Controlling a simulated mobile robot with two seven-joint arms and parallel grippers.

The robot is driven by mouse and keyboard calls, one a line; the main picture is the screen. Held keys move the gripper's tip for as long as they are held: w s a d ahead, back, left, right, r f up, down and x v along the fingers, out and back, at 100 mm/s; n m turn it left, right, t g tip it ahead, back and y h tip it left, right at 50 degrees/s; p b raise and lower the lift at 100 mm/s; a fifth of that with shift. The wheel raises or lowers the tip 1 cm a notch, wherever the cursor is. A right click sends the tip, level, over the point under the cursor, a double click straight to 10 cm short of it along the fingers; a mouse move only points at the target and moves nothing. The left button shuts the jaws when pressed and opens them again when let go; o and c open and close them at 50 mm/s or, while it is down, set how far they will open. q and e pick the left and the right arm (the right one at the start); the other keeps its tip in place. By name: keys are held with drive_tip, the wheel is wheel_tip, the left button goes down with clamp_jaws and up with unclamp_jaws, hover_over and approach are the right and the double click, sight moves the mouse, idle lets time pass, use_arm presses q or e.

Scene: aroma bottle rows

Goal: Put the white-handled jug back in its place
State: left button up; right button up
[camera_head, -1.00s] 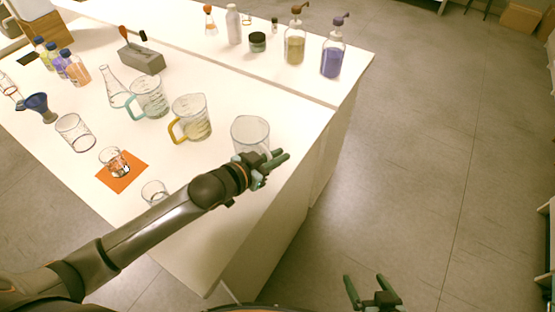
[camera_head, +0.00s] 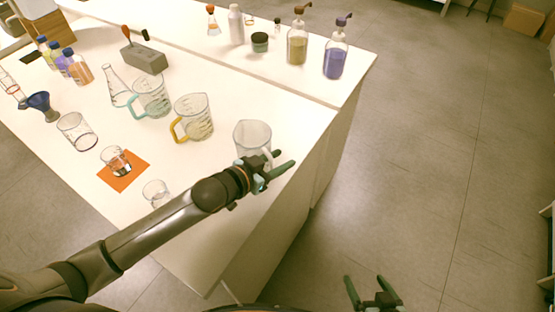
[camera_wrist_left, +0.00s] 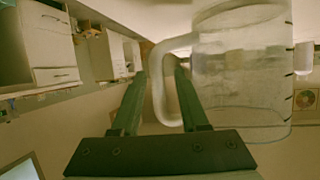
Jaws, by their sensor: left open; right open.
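The white-handled jug (camera_head: 252,135) is clear and stands upright on the white table near its right edge, at the end of a row of jugs. In the left wrist view the jug (camera_wrist_left: 243,75) fills the right side, and its white handle (camera_wrist_left: 163,85) reaches between the fingers. My left gripper (camera_head: 282,163) is open at the jug's near side. In the left wrist view its two fingers (camera_wrist_left: 160,95) stand apart around the handle, not closed on it. My right gripper (camera_head: 366,280) is open and empty, low over the floor.
A yellow-handled jug (camera_head: 194,118) and a teal-handled jug (camera_head: 152,97) stand to the left. A glass beaker on an orange mat (camera_head: 123,184) and a small glass (camera_head: 155,191) are near my left arm. Two pump bottles (camera_head: 334,61) stand on the back shelf.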

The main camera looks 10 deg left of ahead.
use_arm(q)
drive_tip(key=shift+r, duration=0.2)
drive_tip(key=p+v, duration=0.1)
drive_tip(key=v, duration=1.1)
